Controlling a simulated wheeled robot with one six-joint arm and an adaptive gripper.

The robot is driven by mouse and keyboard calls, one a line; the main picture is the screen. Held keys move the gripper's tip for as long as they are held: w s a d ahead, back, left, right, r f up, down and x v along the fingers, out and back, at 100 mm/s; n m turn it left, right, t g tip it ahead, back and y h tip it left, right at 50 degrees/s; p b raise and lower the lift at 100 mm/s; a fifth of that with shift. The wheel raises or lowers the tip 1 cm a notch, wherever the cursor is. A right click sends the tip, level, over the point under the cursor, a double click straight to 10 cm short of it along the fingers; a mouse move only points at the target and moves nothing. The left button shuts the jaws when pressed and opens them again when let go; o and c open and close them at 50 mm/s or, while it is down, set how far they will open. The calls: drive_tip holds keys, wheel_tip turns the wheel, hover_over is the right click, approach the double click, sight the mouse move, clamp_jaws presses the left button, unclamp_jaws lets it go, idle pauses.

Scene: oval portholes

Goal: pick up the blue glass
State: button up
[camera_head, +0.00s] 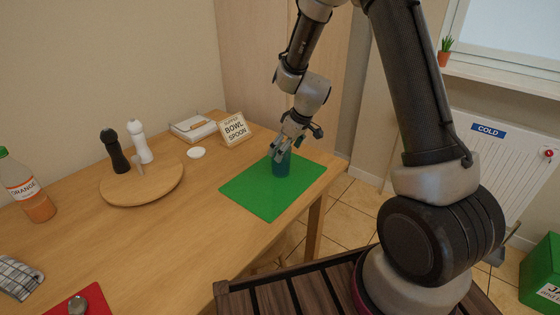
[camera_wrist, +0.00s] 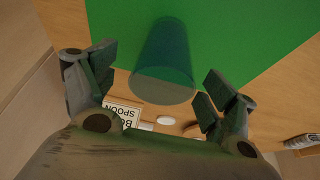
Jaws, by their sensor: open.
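The blue glass (camera_head: 281,164) stands upright on the green mat (camera_head: 262,201), near the mat's far edge. My gripper (camera_head: 284,150) is just above and around the top of the glass in the head view, partly hiding it. In the wrist view the see-through glass (camera_wrist: 165,62) shows ahead of my gripper (camera_wrist: 158,82), with its rim end roughly between the two open fingers. A gap shows on both sides of the glass there. I cannot tell whether any finger touches it.
A sign reading "BOWL SPOON" (camera_head: 234,129) stands behind the mat. An orange bottle (camera_head: 26,187) stands at left. The table's right edge is close to the mat.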

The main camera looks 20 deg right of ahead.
drive_tip(key=x, duration=0.6)
drive_tip(key=shift+w+a+r, duration=0.15)
drive_tip(key=shift+a, duration=0.25)
drive_tip(key=c, duration=1)
